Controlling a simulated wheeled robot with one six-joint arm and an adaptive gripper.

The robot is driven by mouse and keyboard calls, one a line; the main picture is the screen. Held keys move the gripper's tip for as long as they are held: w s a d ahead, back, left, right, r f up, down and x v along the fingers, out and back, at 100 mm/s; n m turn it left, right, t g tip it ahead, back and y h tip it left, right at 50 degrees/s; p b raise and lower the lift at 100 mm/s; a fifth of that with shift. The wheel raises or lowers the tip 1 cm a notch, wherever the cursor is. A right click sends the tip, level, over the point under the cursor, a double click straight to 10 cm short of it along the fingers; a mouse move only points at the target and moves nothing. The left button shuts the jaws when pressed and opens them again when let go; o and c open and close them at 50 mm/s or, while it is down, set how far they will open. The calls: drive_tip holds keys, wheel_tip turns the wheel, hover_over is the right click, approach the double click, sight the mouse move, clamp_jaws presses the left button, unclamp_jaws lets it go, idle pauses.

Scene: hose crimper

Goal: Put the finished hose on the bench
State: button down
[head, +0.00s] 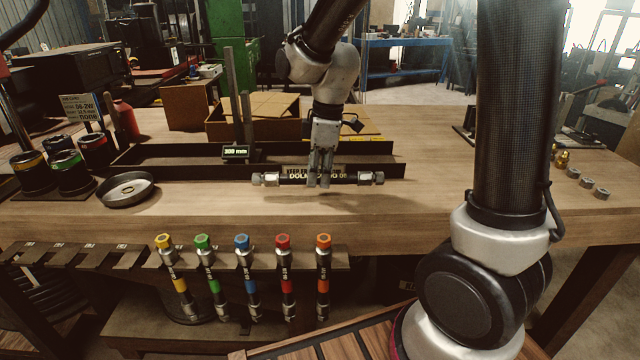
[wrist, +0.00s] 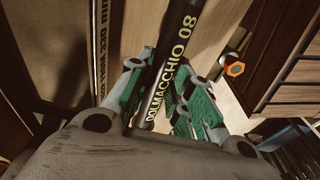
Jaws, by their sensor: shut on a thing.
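The finished hose (head: 345,180) is black with yellow lettering and has a silver fitting at each end. It lies level across the head view, over the front part of the wooden bench (head: 430,210). My gripper (head: 319,184) points down and is shut on the hose near its middle. In the wrist view the hose (wrist: 172,72) runs between the green-padded fingers, with "DOLMACCHIO 08" readable. A soft shadow lies on the bench in front of the hose, so it seems a little above the top; exact contact is hard to tell.
A long dark tray (head: 150,174) with a length gauge (head: 236,153) lies just behind the hose. A round metal dish (head: 127,190) is at left. Several colour-banded hoses hang on a front rack (head: 335,255). Bench to the right is mostly clear, with small fittings (head: 587,183) far right.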

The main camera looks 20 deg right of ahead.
drive_tip(key=shift+f, duration=1.3)
drive_tip(key=c, duration=1.3)
unclamp_jaws()
drive_tip(key=shift+f, duration=0.15)
